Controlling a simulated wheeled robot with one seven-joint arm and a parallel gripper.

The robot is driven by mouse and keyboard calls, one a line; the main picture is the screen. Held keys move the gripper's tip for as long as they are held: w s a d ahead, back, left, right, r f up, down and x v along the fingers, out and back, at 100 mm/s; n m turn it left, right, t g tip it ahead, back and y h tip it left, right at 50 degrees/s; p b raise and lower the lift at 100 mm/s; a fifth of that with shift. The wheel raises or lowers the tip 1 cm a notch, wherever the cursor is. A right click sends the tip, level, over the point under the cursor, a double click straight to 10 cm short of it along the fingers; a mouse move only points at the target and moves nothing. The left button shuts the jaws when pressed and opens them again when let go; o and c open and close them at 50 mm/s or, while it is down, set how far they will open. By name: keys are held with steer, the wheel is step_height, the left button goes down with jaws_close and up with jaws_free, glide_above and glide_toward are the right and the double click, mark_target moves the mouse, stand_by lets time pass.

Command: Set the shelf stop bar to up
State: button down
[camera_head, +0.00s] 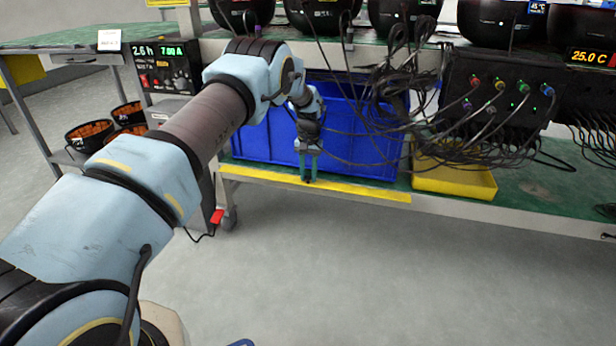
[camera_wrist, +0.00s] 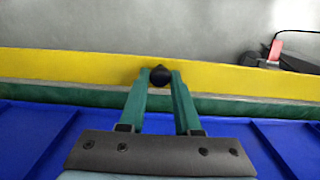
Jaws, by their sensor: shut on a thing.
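The shelf stop bar (camera_head: 350,190) is a long yellow bar along the front edge of the lower shelf. It lies low, in front of the blue crate (camera_head: 262,140). In the wrist view the yellow bar (camera_wrist: 70,68) runs across the picture, with a small black knob (camera_wrist: 159,75) on it. My gripper (camera_head: 309,178) reaches down to the bar in front of the crate. In the wrist view my gripper (camera_wrist: 160,76) has its green fingers shut on the black knob, one on each side.
A yellow tray (camera_head: 455,183) stands on the shelf right of the crate. Loose black cables (camera_head: 400,90) hang from the upper shelf near my arm. The floor (camera_head: 400,280) in front is clear.

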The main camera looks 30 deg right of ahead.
steer(key=shift+w+d, duration=0.1)
stand_by(0.4)
steer(key=c, duration=0.7)
jaws_free()
steer(key=shift+o, duration=0.2)
steer(key=shift+r, duration=0.1)
